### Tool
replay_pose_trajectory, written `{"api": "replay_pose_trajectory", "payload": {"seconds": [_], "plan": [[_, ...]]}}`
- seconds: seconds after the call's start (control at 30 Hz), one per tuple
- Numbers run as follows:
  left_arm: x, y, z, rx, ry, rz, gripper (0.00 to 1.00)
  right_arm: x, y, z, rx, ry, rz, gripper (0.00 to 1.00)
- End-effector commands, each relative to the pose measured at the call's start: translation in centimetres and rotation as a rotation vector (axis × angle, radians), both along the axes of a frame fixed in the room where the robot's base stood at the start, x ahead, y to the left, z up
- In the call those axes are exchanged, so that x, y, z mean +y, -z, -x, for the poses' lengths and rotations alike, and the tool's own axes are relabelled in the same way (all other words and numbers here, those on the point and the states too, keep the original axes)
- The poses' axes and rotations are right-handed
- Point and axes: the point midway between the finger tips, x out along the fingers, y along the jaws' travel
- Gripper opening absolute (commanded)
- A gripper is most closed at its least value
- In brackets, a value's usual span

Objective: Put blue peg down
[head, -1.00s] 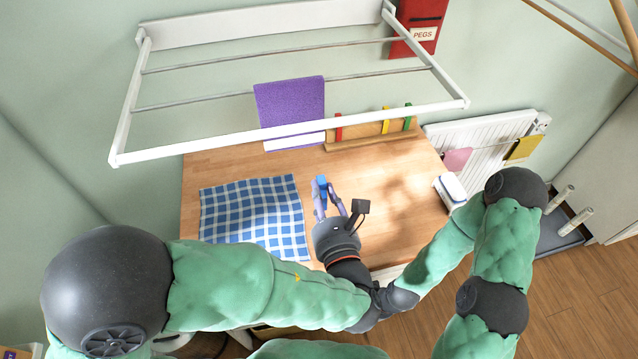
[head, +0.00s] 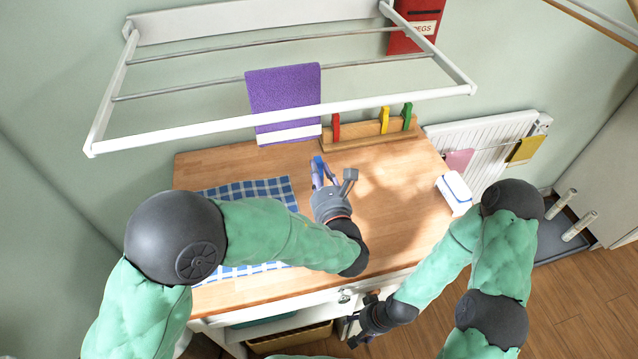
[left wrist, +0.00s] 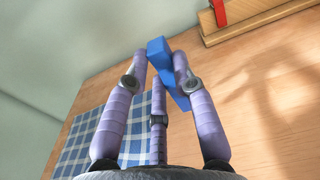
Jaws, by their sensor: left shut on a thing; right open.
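The blue peg (left wrist: 172,76) is held between the purple fingers of my left gripper (left wrist: 160,68), which is shut on it. In the head view my left gripper (head: 322,173) holds the blue peg (head: 318,161) over the wooden worktop (head: 395,225), just in front of the peg rail (head: 360,137). I cannot tell whether the peg touches the worktop. A red peg (head: 336,127), a yellow peg (head: 384,120) and a green peg (head: 407,116) stand upright on the rail, with a gap between red and yellow. My right gripper (head: 351,331) is open, low at the worktop's front edge.
A blue checked cloth (head: 250,190) lies on the left of the worktop, partly hidden by my left arm. A purple towel (head: 284,98) hangs from the white drying rack (head: 300,121) above. A white box (head: 454,191) stands at the right edge.

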Motion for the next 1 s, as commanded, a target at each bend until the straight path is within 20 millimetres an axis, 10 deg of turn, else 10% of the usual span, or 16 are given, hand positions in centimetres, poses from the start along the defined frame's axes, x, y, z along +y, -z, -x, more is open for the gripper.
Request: {"api": "replay_pose_trajectory", "payload": {"seconds": [0.33,0.77,0.8,0.87,1.0], "plan": [[0.1,4.0,-0.8,0.001,0.000,-0.001,0.03,0.0,2.3,0.0,0.000,0.000,0.000,0.63],[0.0,4.4,-0.7,0.000,0.000,0.000,0.03,0.0,2.5,0.0,-0.001,0.000,0.000,0.63],[0.0,4.3,-0.7,0.000,0.000,0.000,0.34,0.0,2.4,0.0,0.000,0.000,0.000,0.63],[0.0,4.3,-0.7,0.000,0.000,0.000,0.49,0.0,2.4,0.0,0.000,0.000,0.000,0.63],[0.0,4.2,-0.7,0.000,0.000,0.000,0.49,0.0,2.4,0.0,0.000,0.000,0.000,0.63]]}}
